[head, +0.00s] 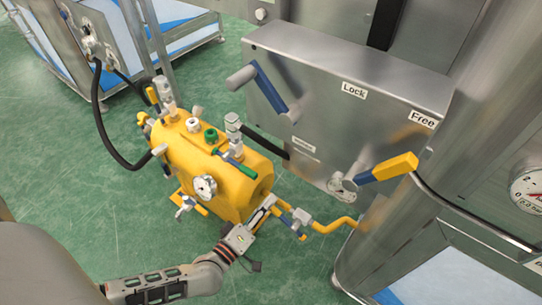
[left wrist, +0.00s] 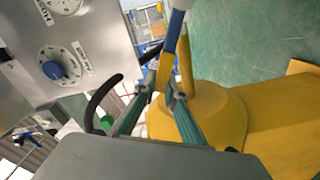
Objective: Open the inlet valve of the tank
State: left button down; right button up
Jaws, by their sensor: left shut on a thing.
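The yellow tank (head: 255,185) lies on the green floor, with a pressure gauge and several valves on it. A yellow pipe (head: 335,226) leaves its near right end through a small grey valve (head: 300,217) with a blue lever (head: 284,206). My left gripper (head: 268,205) reaches in from below, beside the tank's end, and is shut on this blue lever. In the left wrist view, the fingertips (left wrist: 168,97) close around the lever (left wrist: 173,42), close beside a yellow pipe (left wrist: 186,70). The tank's end (left wrist: 215,112) fills the area behind. My right gripper is not in view.
A steel cabinet (head: 345,105) with "Lock" and "Free" labels stands behind the tank. It carries a blue lever (head: 270,92) and a yellow-handled lever (head: 388,168). A steel column stands at right. A black hose (head: 103,135) arches at left. Green floor is clear at front.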

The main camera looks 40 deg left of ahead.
pick_arm(q)
jog(key=shift+s+a+f+n, duration=0.1)
jog(key=shift+a+f+n, duration=0.1)
jog(key=shift+f+n, duration=1.05)
jog(key=shift+a+f+n, duration=0.2)
jog(key=shift+f+n, duration=0.9)
jog(key=shift+n, duration=0.25)
jog(key=c, duration=2.1)
grip_release()
jog(key=shift+f, duration=0.1)
jog(key=shift+r, duration=0.2)
notch_tip(320, 180, up, 10)
jog(key=shift+f, duration=0.1)
